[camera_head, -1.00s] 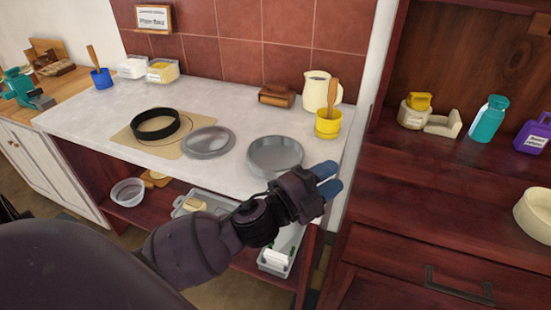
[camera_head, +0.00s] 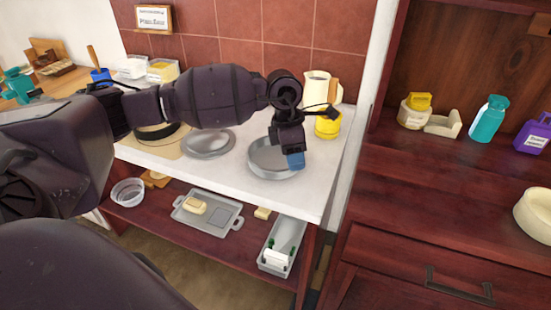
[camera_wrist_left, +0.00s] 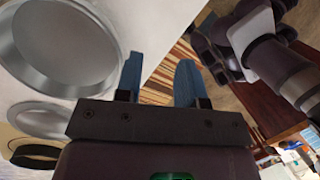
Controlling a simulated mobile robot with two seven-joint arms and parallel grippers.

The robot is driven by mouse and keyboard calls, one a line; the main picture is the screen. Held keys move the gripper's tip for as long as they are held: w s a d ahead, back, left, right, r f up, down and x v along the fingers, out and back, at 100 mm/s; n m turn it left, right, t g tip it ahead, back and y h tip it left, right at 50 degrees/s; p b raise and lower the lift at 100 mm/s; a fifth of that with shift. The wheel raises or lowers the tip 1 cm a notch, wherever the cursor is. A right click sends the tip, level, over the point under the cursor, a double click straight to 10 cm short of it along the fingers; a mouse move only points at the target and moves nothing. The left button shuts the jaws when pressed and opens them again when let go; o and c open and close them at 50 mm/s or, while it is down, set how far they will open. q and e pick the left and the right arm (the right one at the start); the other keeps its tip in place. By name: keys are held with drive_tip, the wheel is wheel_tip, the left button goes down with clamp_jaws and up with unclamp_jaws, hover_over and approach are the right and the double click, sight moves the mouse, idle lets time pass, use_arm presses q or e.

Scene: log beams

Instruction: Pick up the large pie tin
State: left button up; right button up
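The large pie tin (camera_head: 262,155) is a round, shallow grey metal tin on the white counter, near its front right part. It also shows at the upper left of the left wrist view (camera_wrist_left: 62,50). My left gripper (camera_head: 295,160) points down at the tin's right side, and the hand covers part of the tin. In the left wrist view the gripper's two blue fingers (camera_wrist_left: 160,82) are apart with nothing between them. The left finger is close beside the tin's rim; whether it touches cannot be told. My right gripper does not show clearly in either view.
A flatter round grey tin (camera_head: 208,143) lies left of the large one, beside a black ring (camera_head: 160,132) partly behind my arm. A yellow pot (camera_head: 327,125) and cream jug (camera_head: 316,85) stand behind. A shelf below holds a grey tray (camera_head: 224,213).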

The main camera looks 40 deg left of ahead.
sight(278, 172)
use_arm(q)
drive_tip(key=w+a+r+y, duration=0.1)
drive_tip(key=a+r+y, duration=0.15)
drive_tip(key=a, duration=0.25)
drive_tip(key=f, duration=0.7)
drive_tip(key=f+b, duration=0.1)
drive_tip(key=f, duration=0.3)
drive_tip(key=shift+a+f, duration=0.1)
drive_tip(key=shift+a, duration=0.15)
drive_tip(key=shift+c, duration=0.2)
clamp_jaws()
